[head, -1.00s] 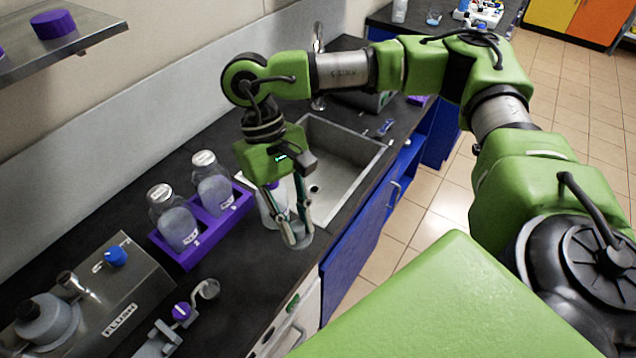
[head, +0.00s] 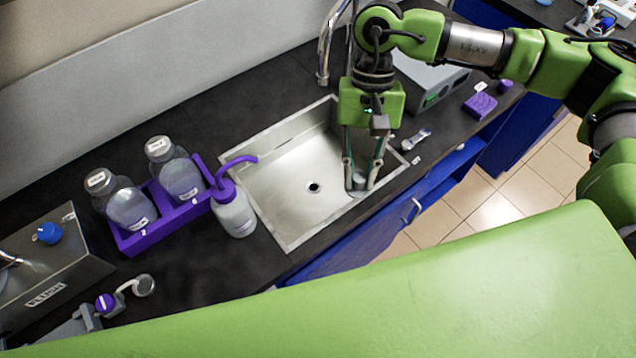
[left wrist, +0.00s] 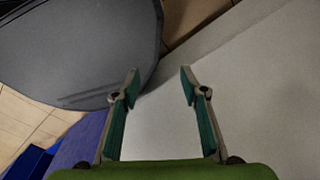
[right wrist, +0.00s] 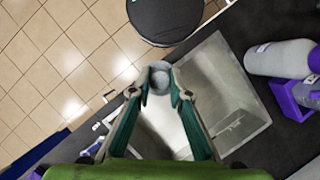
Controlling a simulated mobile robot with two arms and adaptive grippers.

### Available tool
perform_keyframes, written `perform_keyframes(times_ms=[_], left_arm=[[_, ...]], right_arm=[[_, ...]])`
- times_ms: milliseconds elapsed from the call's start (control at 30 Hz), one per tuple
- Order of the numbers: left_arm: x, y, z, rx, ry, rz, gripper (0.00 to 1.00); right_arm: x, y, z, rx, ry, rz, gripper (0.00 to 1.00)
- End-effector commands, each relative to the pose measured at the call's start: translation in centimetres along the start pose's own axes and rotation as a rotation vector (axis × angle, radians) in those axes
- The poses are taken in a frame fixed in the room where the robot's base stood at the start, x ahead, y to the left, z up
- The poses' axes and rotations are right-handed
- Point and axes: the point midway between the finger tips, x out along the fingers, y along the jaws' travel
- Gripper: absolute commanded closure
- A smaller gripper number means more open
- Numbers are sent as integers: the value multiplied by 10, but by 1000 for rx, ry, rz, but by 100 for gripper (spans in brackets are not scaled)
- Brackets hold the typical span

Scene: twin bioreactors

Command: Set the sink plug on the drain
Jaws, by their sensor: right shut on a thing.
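The sink plug (head: 358,181), a small grey round piece, is between the fingertips of my right gripper (head: 360,186). The gripper is shut on it, and the plug also shows in the right wrist view (right wrist: 160,77). It is held over the right part of the steel sink (head: 285,215); its exact height is hard to tell. The drain (head: 313,187) is a dark round hole in the basin floor, uncovered, left of the plug in the head view. My left gripper (left wrist: 161,76) is open and empty in the left wrist view, in front of a pale surface.
A wash bottle (head: 234,212) stands by the sink's left edge, beside a purple rack (head: 150,238) with two bottles. The faucet (head: 325,50) rises behind the sink. A grey box (head: 432,82) and a purple block (head: 480,104) are to the right.

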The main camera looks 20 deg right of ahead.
Motion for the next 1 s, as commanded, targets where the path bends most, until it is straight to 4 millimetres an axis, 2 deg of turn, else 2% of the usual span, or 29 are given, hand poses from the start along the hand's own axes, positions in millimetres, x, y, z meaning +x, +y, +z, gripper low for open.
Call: perform_keyframes(times_ms=[33, 100, 400, 700, 1000], left_arm=[[5, -3, 4, -1, -6, -3, 60], [8, -3, 8, -2, -10, -4, 60], [18, -2, 10, -3, -13, -3, 60], [27, -1, 12, -3, -13, -2, 60], [34, 0, 11, 0, -11, -1, 60]], right_arm=[[17, -6, -3, 80, -9, -34, 100], [30, -15, -7, 198, -8, -83, 100], [68, -53, -14, 645, -4, -271, 100], [90, -85, -16, 1034, -3, -434, 100], [103, -112, -16, 1399, -4, -585, 100]])
